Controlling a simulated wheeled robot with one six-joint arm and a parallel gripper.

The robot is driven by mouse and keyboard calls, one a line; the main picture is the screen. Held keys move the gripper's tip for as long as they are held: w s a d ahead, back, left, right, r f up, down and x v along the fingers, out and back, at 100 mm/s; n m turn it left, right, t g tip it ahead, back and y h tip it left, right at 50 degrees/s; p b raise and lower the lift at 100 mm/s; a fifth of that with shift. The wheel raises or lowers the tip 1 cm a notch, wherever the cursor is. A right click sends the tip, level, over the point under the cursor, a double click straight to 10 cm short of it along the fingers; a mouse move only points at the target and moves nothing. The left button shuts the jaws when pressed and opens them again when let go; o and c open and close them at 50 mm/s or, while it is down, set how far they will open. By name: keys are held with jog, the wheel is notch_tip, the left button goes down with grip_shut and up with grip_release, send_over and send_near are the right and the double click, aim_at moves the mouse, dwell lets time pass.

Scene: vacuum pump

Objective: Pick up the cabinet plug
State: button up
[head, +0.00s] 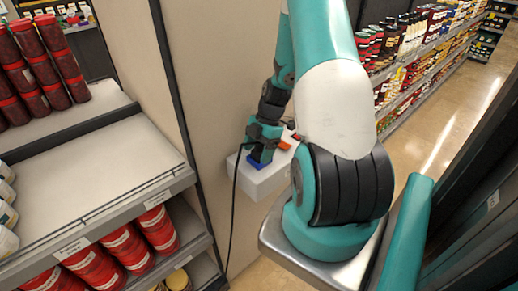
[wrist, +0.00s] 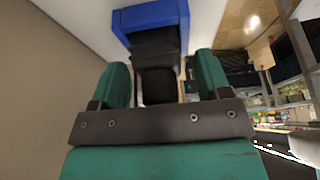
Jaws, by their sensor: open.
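The black plug (wrist: 157,60) shows in the wrist view between my two teal fingers, with its top end against a blue socket-like block (wrist: 155,16). I take it to be the cabinet plug. My gripper (wrist: 160,73) is open, with a finger on each side of the plug and a visible gap at each side. In the head view my gripper (head: 260,145) is at the white wall box (head: 262,182), right over the blue block (head: 260,162). The plug itself is mostly hidden there by the gripper. A black cable (head: 234,205) hangs from that spot.
An orange piece (head: 284,145) and a small red part (head: 296,137) are on the box just right of my gripper. Stocked shelves (head: 420,60) line the right aisle.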

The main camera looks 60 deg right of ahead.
jog(key=shift+f, duration=0.15)
jog(key=shift+c, duration=0.2)
jog(key=c, duration=1)
